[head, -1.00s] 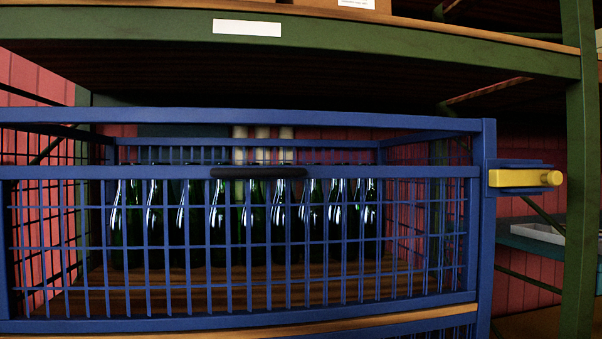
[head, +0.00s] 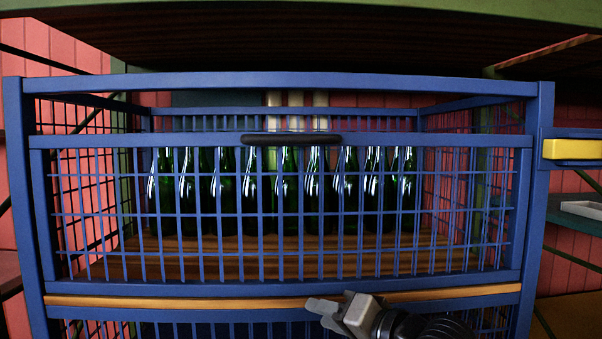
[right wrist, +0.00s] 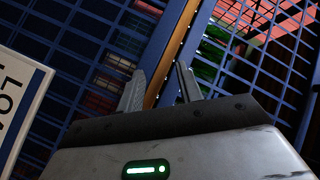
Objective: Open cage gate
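The cage gate (head: 400,140) is a blue mesh panel framed in the front of a blue cage (head: 300,84). It stands upright and looks shut. A black handle (head: 291,139) sits at the middle of its top rail. My right gripper (head: 326,314) is low in front of the cage, below the handle. In the right wrist view its two fingers (right wrist: 160,88) are apart with nothing between them. My left gripper is out of view.
Several green bottles (head: 250,195) stand on the wooden floor behind the mesh. A wooden strip (head: 200,300) runs below the gate, with more mesh under it. A green shelf beam (head: 400,8) crosses above the cage. A white sign (right wrist: 20,100) shows in the right wrist view.

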